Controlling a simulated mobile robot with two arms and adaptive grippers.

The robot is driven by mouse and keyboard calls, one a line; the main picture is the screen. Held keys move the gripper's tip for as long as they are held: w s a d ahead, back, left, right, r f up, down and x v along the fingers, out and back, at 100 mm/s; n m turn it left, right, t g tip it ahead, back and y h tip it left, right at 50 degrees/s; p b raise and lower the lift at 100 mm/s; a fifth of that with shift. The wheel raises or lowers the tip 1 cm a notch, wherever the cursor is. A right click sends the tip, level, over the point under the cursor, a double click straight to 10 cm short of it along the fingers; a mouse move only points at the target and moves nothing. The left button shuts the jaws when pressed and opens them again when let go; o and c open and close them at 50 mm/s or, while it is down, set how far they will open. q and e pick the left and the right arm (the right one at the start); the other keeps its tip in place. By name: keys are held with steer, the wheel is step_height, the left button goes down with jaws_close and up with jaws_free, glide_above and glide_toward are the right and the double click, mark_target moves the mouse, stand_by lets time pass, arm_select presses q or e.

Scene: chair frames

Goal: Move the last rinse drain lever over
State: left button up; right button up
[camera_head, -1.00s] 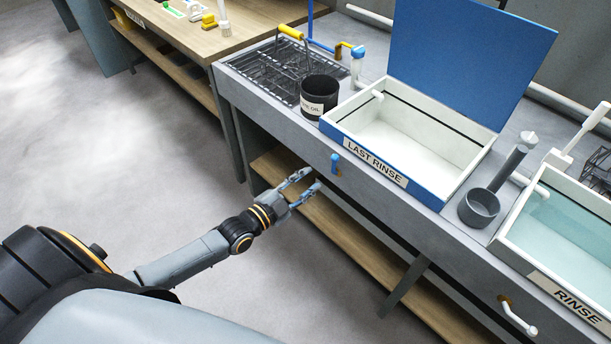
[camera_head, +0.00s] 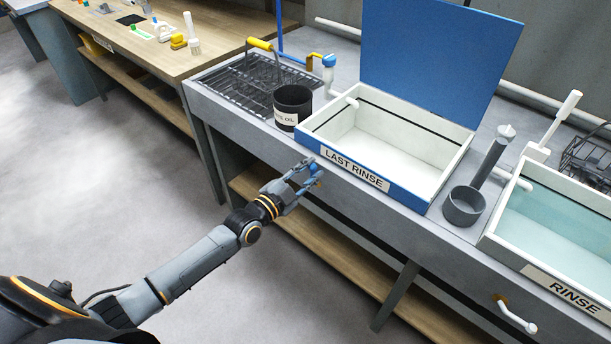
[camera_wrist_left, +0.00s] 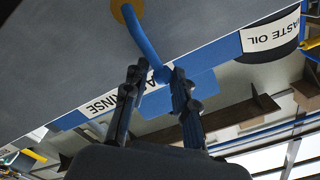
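The last rinse drain lever is a blue bent rod (camera_wrist_left: 143,38) with a gold base (camera_wrist_left: 127,12), in the left wrist view. It sits on the grey bench front below the blue-fronted LAST RINSE basin (camera_head: 408,194). My left gripper (camera_head: 312,170) is at the lever, which it largely hides in the head view. In the left wrist view my left gripper (camera_wrist_left: 159,70) is open, with one finger on each side of the lever's free end. Whether a finger touches the lever I cannot tell. My right gripper is not in view.
A black waste oil pot (camera_head: 292,106) and a wire rack (camera_head: 232,88) stand left of the basin. A grey cup-shaped holder (camera_head: 464,207) and the RINSE basin (camera_head: 553,274) are to the right. A wooden shelf (camera_head: 345,247) runs below the bench. The floor at left is clear.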

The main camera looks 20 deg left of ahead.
mark_target(331, 177)
arm_select(q)
steer(key=shift+s+d+p, duration=0.25)
steer(key=shift+d+p, duration=0.15)
steer(key=shift+d, duration=0.1)
steer(key=shift+c, duration=0.4)
steer(key=shift+s+d+f, duration=0.2)
steer(key=shift+d+f, duration=0.05)
steer(key=shift+d, duration=0.15)
steer(key=shift+c, duration=0.2)
steer(key=shift+f, duration=0.1)
steer(key=shift+s+d+f, duration=0.1)
steer(key=shift+s+d+f+p, duration=0.15)
steer(key=shift+s+d+f, duration=0.1)
steer(key=shift+d, duration=0.2)
steer(key=shift+s+d+f+p, duration=0.15)
steer(key=shift+d+f, duration=0.1)
steer(key=shift+d, duration=0.25)
